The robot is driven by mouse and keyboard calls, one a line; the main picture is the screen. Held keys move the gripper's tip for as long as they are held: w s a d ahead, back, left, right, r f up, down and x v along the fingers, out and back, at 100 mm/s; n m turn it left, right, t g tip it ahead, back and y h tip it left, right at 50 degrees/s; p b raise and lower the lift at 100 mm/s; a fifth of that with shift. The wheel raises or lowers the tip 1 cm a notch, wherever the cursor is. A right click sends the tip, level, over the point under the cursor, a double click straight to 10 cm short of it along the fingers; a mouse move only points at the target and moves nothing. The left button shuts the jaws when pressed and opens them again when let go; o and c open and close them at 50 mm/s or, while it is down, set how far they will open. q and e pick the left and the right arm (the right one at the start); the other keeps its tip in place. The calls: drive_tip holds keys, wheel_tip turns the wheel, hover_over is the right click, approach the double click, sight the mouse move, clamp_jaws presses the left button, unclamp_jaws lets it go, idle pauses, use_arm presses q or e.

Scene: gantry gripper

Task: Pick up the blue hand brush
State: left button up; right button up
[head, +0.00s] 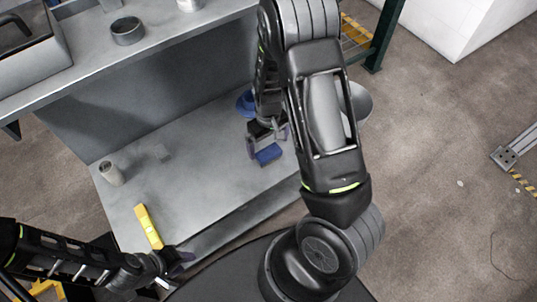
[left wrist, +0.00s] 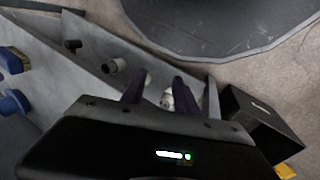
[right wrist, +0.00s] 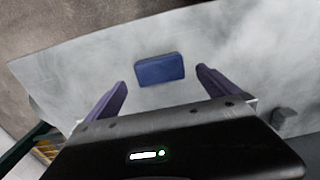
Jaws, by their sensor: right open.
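The blue hand brush (head: 268,154) lies as a small blue block on the grey lower bench surface. In the right wrist view the brush (right wrist: 160,69) sits ahead of and between the fingertips, apart from both. My right gripper (head: 267,136) is open above it, and its fingers (right wrist: 161,76) are spread wide and empty. In the left wrist view the brush (left wrist: 15,60) shows at the left edge with a tan part. My left gripper (head: 184,262) is low at the bench's front left, its fingers (left wrist: 161,76) apart with nothing clearly held.
A yellow level (head: 148,226) lies near my left gripper. Another blue object (head: 245,102) is partly hidden behind my right arm. A raised shelf (head: 90,65) runs along the back.

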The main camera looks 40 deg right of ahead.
sight(268, 152)
wheel_tip(268, 152, down, 5)
drive_tip(key=shift+f+b, duration=0.15)
drive_tip(key=shift+b, duration=0.4)
drive_tip(key=shift+c, duration=0.2)
drive_tip(key=c, duration=1.4)
wheel_tip(268, 152, up, 10)
drive_tip(key=shift+r+p, duration=0.1)
drive_tip(key=shift+p, duration=1.1)
